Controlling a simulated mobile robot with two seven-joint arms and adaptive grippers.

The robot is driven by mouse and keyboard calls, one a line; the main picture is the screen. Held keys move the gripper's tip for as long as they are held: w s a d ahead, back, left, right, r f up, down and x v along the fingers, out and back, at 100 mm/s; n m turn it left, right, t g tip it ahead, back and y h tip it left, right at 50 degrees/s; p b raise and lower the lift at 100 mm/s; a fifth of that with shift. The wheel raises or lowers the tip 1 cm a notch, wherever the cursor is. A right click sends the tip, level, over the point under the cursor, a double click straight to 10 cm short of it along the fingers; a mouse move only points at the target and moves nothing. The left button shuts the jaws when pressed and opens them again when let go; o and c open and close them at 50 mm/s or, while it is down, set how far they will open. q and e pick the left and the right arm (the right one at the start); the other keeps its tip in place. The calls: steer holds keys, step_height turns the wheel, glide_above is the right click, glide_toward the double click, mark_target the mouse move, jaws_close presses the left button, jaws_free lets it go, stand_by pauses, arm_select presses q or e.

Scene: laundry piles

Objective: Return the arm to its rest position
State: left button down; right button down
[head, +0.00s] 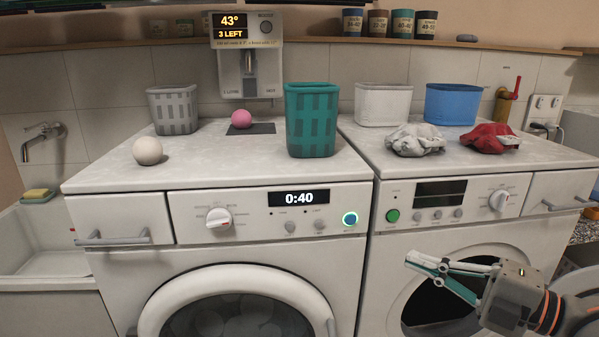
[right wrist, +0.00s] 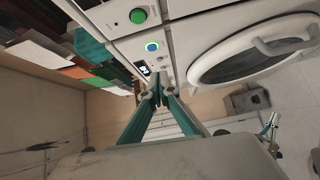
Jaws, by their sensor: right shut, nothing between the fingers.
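My right gripper (head: 409,260) is in front of the right-hand washer's door opening, its teal fingers pointing left. It is shut and empty. In the right wrist view its fingertips (right wrist: 160,90) come together with nothing between them. A small teal-fingered shape that looks like my left gripper (right wrist: 271,124) shows at the right of that view, too small to tell its state. The left arm does not show in the head view.
The left washer (head: 115,215) shows 0:40 with its door shut. The right washer (head: 445,185) has a dark door opening. On top stand a teal basket (head: 312,120), grey basket (head: 173,110), white basket (head: 383,104), blue basket (head: 452,104), grey cloth (head: 415,139) and red cloth (head: 490,138).

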steer(key=s+f+m+t+h+p, duration=0.1)
steer(key=s+f+m+h, duration=0.15)
steer(key=f+m, duration=0.65)
steer(key=s+f+m+h+p, duration=0.1)
steer(key=f+m+h, duration=0.25)
steer(key=f, duration=1.15)
arm_select(q)
steer(key=shift+s+d+r+p, duration=0.25)
steer(key=shift+s+r+p, duration=0.1)
steer(key=shift+r+p, duration=0.15)
steer(key=shift+s+d+r+p, duration=0.25)
steer(key=shift+s+r+p, duration=0.1)
steer(key=shift+r+p, duration=0.1)
arm_select(e)
steer(key=s+a+f+m+g+h, duration=0.1)
steer(key=s+a+f+m+h, duration=0.1)
steer(key=s+f+m, duration=0.3)
steer(key=s+a+f+m+g+h, duration=0.2)
steer(key=s+f+m, duration=0.2)
steer(key=s+f, duration=0.4)
step_height(320, 180, down, 4)
steer(key=shift+a+f+m, duration=0.2)
steer(key=shift+a+m, duration=0.1)
steer(key=shift+m, duration=0.05)
arm_select(q)
steer(key=shift+w+r, duration=0.1)
steer(key=shift+r, duration=0.1)
